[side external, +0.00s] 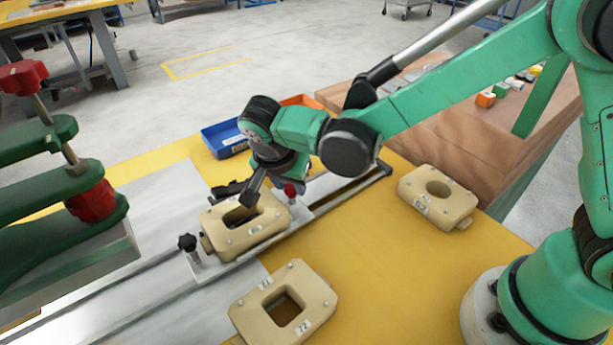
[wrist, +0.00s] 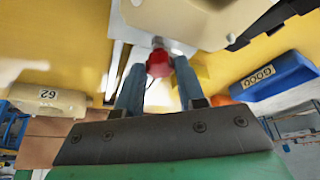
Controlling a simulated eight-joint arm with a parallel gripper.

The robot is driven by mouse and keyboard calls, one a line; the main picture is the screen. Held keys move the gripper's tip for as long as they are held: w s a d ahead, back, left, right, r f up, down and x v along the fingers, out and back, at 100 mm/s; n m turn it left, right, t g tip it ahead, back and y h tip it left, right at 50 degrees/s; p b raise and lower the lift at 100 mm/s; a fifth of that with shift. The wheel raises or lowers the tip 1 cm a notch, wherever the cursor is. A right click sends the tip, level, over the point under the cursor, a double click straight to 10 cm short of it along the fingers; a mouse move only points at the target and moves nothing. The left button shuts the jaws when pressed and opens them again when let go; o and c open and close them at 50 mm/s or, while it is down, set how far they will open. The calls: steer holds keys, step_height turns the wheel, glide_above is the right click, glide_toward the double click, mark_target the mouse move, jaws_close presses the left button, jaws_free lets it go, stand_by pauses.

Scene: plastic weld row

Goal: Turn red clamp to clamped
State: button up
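The red clamp (side external: 291,189) is a small red knob on a pale metal bracket at the far end of the beige block in the fixture. It is partly hidden by my wrist in the side view. In the wrist view the red clamp (wrist: 159,63) shows between the tips of my gripper (wrist: 158,72). The two grey-blue fingers stand apart, one on each side of the knob, with narrow gaps that make contact hard to judge. In the side view my wrist hides most of my gripper. Whether the clamp is turned to clamped cannot be told.
A beige block (side external: 264,236) sits in the fixture, with a black knob (side external: 187,242) at its near end. Loose beige blocks lie in front (side external: 312,285) and at right (side external: 447,183). A blue bin (side external: 222,139) is behind. A green and red press (side external: 90,203) stands left.

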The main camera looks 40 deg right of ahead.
jaws_close()
steer(key=n+t+y, duration=0.1)
steer(key=n, duration=0.2)
steer(key=shift+s+d+n, duration=0.1)
steer(key=shift+d+n, duration=0.05)
steer(key=shift+n, duration=0.25)
steer(key=n, duration=0.2)
steer(key=n+y, duration=0.1)
steer(key=n, duration=0.1)
steer(key=shift+d+n+t+y, duration=0.15)
steer(key=shift+n+t+y, duration=0.15)
steer(key=shift+t, duration=0.1)
steer(key=n+y, duration=0.2)
steer(key=n, duration=0.2)
steer(key=shift+d, duration=0.15)
steer(key=n, duration=0.2)
steer(key=n+y, duration=0.1)
steer(key=n, duration=0.2)
steer(key=shift+d+y, duration=0.15)
steer(key=shift+y, duration=0.15)
steer(key=shift+n+g, duration=0.3)
steer(key=shift+n, duration=0.1)
